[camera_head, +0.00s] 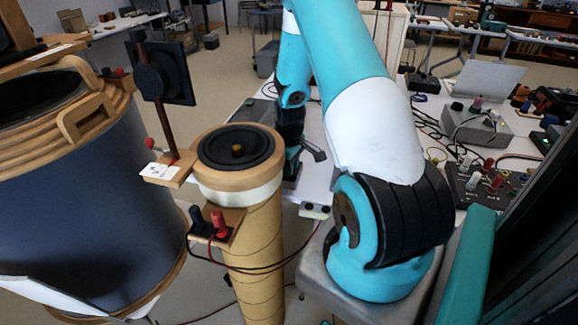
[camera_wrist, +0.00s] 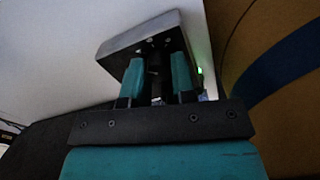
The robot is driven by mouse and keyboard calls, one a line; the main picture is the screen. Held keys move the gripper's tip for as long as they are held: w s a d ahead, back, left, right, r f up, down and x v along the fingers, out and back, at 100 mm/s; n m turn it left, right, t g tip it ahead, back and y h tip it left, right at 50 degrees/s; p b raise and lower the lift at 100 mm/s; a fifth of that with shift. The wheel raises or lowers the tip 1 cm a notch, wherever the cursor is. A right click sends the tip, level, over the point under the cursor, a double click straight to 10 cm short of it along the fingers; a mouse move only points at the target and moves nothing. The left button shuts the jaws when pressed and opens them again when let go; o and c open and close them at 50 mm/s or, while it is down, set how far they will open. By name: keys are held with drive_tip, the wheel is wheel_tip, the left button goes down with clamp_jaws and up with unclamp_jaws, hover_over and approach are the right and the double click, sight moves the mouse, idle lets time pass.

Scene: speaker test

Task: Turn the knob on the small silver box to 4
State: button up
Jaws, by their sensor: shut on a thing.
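In the wrist view, the small silver box (camera_wrist: 140,38) lies just past my gripper, its dark front face turned toward the fingers. My gripper (camera_wrist: 158,72) has its two teal fingers against that face, shut on a dark knob (camera_wrist: 155,66) between them. The knob's marking and its number scale cannot be read. A small green light (camera_wrist: 200,71) shows beside the right finger.
A cardboard tube with a black speaker cone (camera_head: 236,147) stands close in front of my wrist. A large dark-blue drum (camera_head: 80,190) is at left. A grey instrument box (camera_head: 478,125) and a black terminal box (camera_head: 483,182) with cables occupy the right of the white table.

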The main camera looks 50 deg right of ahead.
idle(0.5)
drive_tip(key=o, duration=0.9)
wheel_tip(320, 180, up, 18)
drive_tip(key=shift+f, duration=0.25)
